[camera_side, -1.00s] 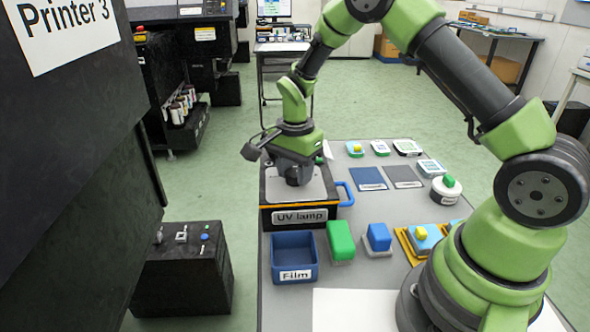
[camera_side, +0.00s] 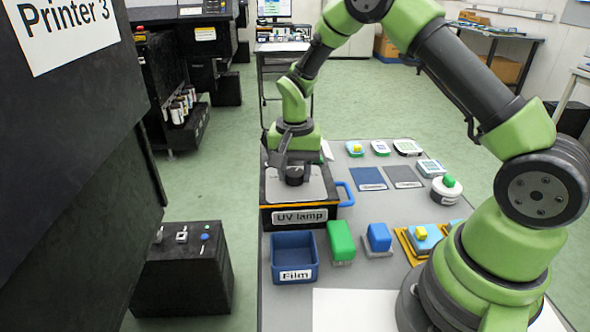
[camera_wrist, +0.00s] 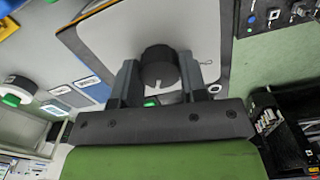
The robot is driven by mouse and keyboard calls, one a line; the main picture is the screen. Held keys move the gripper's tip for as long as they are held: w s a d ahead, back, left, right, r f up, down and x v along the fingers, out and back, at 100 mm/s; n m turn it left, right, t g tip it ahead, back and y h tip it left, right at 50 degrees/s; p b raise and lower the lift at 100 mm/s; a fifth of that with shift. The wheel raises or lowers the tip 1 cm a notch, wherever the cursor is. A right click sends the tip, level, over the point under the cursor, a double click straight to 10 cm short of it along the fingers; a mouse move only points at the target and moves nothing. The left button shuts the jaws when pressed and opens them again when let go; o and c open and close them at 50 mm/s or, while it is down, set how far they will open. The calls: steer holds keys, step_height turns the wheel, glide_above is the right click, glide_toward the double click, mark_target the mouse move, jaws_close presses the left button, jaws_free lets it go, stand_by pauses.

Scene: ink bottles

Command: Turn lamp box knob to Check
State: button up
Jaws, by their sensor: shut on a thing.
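The lamp box (camera_side: 300,215), labelled "UV lamp", stands at the left of the grey table, with a light grey plate on top and a blue handle (camera_side: 346,193) at its right. Its round black knob (camera_side: 294,176) sticks up from the plate. My gripper (camera_side: 293,165) points down over the box and is shut on the knob. In the wrist view the knob (camera_wrist: 159,66) sits between the two fingers of my gripper (camera_wrist: 157,80). A small white mark lies beside the knob on the plate. I cannot read a "Check" label.
A blue bin labelled "Film" (camera_side: 294,258) stands in front of the box. Green (camera_side: 340,241) and blue (camera_side: 378,238) blocks stand to its right. Dark flat pads (camera_side: 368,178) and small containers lie farther right. A black printer body (camera_side: 70,180) rises at the left.

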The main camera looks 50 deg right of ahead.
mark_target(294, 172)
steer(key=n, duration=0.4)
steer(key=shift+n, duration=0.3)
steer(key=n, duration=0.4)
steer(key=shift+n, duration=0.3)
steer(key=n, duration=0.4)
steer(key=shift+a+n, duration=0.1)
steer(key=shift+n, duration=2.1)
steer(key=o, duration=0.9)
steer(key=shift+r, duration=0.1)
step_height(294, 172, up, 10)
steer(key=shift+f, duration=0.1)
